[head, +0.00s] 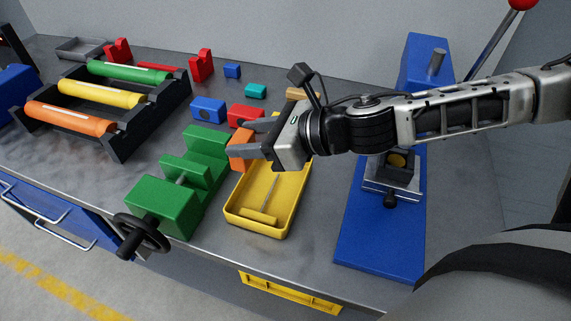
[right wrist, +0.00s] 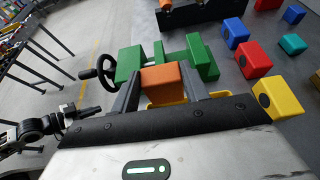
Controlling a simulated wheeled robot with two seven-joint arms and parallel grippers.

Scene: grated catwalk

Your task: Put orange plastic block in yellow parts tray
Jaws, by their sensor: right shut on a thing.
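The orange plastic block (head: 238,140) is between the fingers of my right gripper (head: 246,141), which is shut on it. In the right wrist view the orange block (right wrist: 161,82) shows between both fingers. The yellow parts tray (head: 234,216) lies on the bench below and in front of the gripper; the block is near its far left end, and I cannot tell the height between them. Only slivers of the tray show in the right wrist view. What appears to be my left gripper (right wrist: 82,112) is small at the left of the right wrist view, its opening unclear.
A green vise (head: 163,203) stands close left of the tray. Red (head: 246,115), blue (head: 208,109) and teal (head: 256,91) blocks lie behind. A black rack with coloured rollers (head: 100,95) stands left, a blue press (head: 375,235) right. A yellow block (right wrist: 280,97) shows in the wrist view.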

